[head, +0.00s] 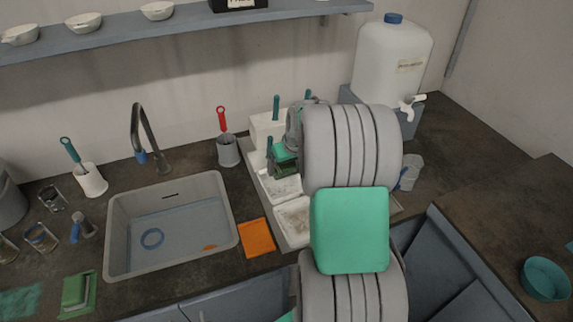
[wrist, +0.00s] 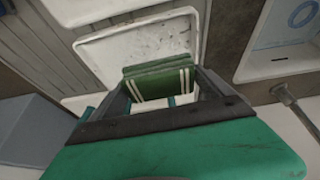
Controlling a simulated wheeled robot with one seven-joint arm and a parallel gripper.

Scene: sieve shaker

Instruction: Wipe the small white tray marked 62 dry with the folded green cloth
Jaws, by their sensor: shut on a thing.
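In the head view my gripper (head: 285,168) is at the back of this tray (head: 281,189), and my arm hides part of the area. A second white tray (head: 293,222) with brownish marks lies in front of it. No number 62 is readable on either tray.
The sink (head: 118,250) is to the left, with an orange cloth (head: 257,238) beside it. A grey cup with a red-handled brush (head: 228,151) and a white holder (head: 262,128) stand behind. A white water container (head: 390,65) is at the back right.

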